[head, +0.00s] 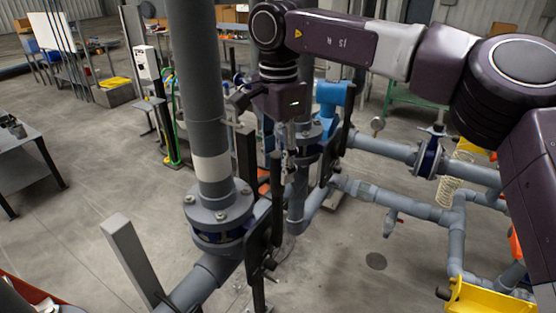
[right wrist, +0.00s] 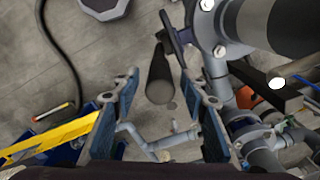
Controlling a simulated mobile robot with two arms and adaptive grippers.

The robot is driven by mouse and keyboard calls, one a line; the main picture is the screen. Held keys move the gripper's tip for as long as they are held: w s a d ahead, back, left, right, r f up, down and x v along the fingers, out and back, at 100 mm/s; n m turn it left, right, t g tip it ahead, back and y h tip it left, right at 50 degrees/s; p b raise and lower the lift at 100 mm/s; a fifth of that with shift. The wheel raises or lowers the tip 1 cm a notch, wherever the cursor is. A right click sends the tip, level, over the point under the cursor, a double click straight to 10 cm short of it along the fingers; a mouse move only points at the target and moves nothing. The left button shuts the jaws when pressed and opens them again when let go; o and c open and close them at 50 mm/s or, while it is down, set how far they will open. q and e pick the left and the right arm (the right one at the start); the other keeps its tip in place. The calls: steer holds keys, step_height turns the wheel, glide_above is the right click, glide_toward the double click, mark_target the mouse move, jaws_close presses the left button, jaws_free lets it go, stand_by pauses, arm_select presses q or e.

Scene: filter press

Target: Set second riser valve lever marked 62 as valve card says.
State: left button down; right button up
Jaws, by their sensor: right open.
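My right gripper (head: 289,160) points down between the front riser and the riser behind it; in the right wrist view (right wrist: 160,85) its fingers are open and empty. A dark upright bar or grip (right wrist: 160,78) shows between and beyond the fingertips, apart from them. A black lever-like plate (right wrist: 172,35) stands beside a riser flange (right wrist: 220,50). In the head view, a black lever (head: 262,220) stands beside the front riser valve (head: 220,238), and another dark upright part (head: 328,160) by the rear riser flange (head: 308,130). I cannot read the mark 62 or any valve card. My left gripper is out of view.
The thick grey front riser (head: 200,90) stands close left of my gripper. A grey post (head: 130,260) stands at front left. Grey pipes (head: 400,205) run low on the right, with a yellow part (head: 490,298) at the corner.

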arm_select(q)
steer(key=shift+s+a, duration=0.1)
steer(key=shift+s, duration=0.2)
arm_select(e)
jaws_close()
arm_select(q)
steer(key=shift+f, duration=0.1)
